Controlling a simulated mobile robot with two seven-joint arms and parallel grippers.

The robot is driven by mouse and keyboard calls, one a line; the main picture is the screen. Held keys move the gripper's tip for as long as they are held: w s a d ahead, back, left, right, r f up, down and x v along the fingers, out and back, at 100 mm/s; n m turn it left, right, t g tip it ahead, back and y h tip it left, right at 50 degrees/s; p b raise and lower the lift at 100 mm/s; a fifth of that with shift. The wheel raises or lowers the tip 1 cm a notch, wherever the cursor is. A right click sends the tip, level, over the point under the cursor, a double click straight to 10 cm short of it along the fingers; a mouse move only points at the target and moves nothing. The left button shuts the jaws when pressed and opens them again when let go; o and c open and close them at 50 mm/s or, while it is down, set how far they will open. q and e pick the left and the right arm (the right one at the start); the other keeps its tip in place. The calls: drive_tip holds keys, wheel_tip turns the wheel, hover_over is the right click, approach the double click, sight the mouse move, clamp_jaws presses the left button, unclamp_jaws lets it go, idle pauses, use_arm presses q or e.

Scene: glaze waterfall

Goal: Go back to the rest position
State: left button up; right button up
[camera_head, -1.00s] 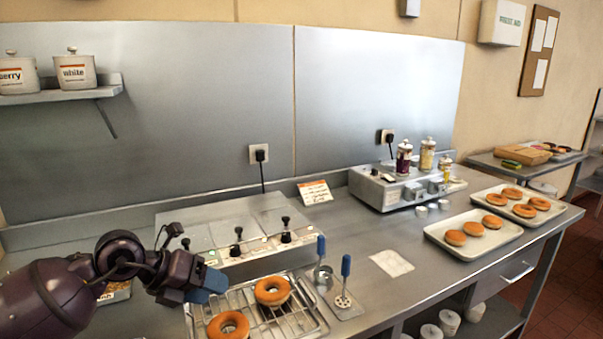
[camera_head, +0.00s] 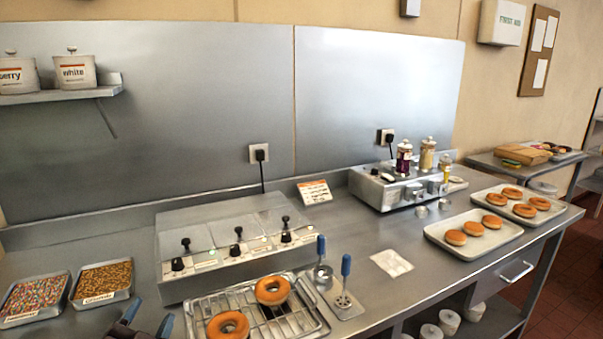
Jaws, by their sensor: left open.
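My left gripper (camera_head: 143,329) shows at the bottom edge, left of the wire rack. Only its dark fingers with blue tips are in view; they stand apart, open, with nothing seen between them. The rest of the left arm is out of the picture. My right gripper is not in view. Two plain ring doughnuts rest on the wire rack (camera_head: 206,301): one at the back (camera_head: 272,290) and one at the front left (camera_head: 228,326).
Two sprinkle trays (camera_head: 36,301) (camera_head: 102,284) lie left of the lidded glaze warmer (camera_head: 215,275). Two blue-handled tools (camera_head: 346,266) (camera_head: 321,250) stand right of the rack. A topping machine (camera_head: 385,193) and doughnut trays (camera_head: 497,242) (camera_head: 548,217) occupy the right of the counter.

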use_arm(q)
drive_tip(key=s+a+f+n+g+y, duration=0.45)
drive_tip(key=s+f+n+g, duration=0.3)
drive_tip(key=s+f, duration=0.35)
drive_tip(key=s+d+f+g+h, duration=0.1)
drive_tip(key=s+f+g+h, duration=0.1)
drive_tip(key=s+f+g, duration=0.3)
drive_tip(key=s+d+f+g+h, duration=0.1)
drive_tip(key=s+f+g, duration=0.25)
drive_tip(key=s, duration=0.45)
drive_tip(key=w+f+t, duration=0.7)
drive_tip(key=f, duration=0.2)
drive_tip(key=shift+w+f+t+h, duration=0.15)
drive_tip(key=shift+f+t+h, duration=0.25)
drive_tip(key=shift+h, duration=0.05)
